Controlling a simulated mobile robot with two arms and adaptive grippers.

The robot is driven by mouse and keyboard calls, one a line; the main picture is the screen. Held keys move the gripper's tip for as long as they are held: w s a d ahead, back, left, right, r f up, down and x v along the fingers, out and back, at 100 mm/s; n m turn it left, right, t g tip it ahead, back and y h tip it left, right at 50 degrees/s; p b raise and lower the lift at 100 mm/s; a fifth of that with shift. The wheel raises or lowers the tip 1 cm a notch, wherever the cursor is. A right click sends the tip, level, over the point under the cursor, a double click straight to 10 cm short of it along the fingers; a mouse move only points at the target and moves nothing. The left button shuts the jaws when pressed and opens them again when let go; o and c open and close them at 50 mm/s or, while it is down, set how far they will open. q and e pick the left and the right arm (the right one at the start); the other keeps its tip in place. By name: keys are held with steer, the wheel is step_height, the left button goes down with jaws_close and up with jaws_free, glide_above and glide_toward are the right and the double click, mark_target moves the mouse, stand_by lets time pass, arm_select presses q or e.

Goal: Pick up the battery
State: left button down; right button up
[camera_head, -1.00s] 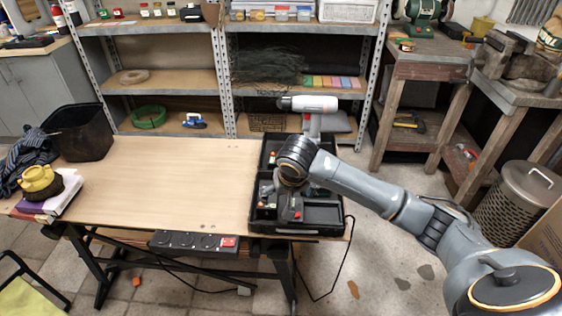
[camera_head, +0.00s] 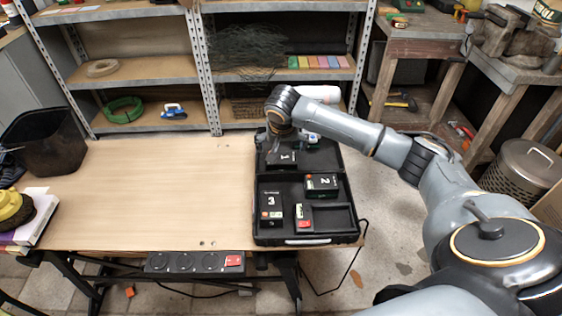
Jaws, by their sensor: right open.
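The open black case (camera_head: 335,235) lies on the right end of the wooden table. Dark blocks marked 1 (camera_head: 284,158), 2 (camera_head: 322,183) and 3 (camera_head: 270,203) sit in its compartments and look like battery packs. A smaller item with a red and white label (camera_head: 304,214) lies in the front middle. I cannot tell which one is the battery the task names. My right gripper (camera_head: 280,152) points down over the back left of the case, by the block marked 1. It is open; its fingers are small and partly hidden by the wrist. My left gripper is out of view.
The table top (camera_head: 165,190) left of the case is clear. A black bin (camera_head: 45,148) stands at its left end. A power strip (camera_head: 195,262) hangs under the front edge. Metal shelves (camera_head: 140,70) stand behind, a workbench at right.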

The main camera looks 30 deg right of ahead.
mark_target(282, 157)
steer(key=x, duration=0.2)
steer(key=shift+w+f, duration=0.15)
steer(key=shift+f, duration=0.15)
steer(key=shift+w+f, duration=0.1)
steer(key=shift+f, duration=0.1)
steer(key=x, duration=0.4)
steer(key=shift+d+f, duration=0.25)
steer(key=shift+f, duration=0.2)
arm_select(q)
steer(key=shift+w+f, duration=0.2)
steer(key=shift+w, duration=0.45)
arm_select(e)
steer(key=c, duration=1.3)
steer(key=shift+r, duration=0.1)
steer(key=shift+c, duration=0.2)
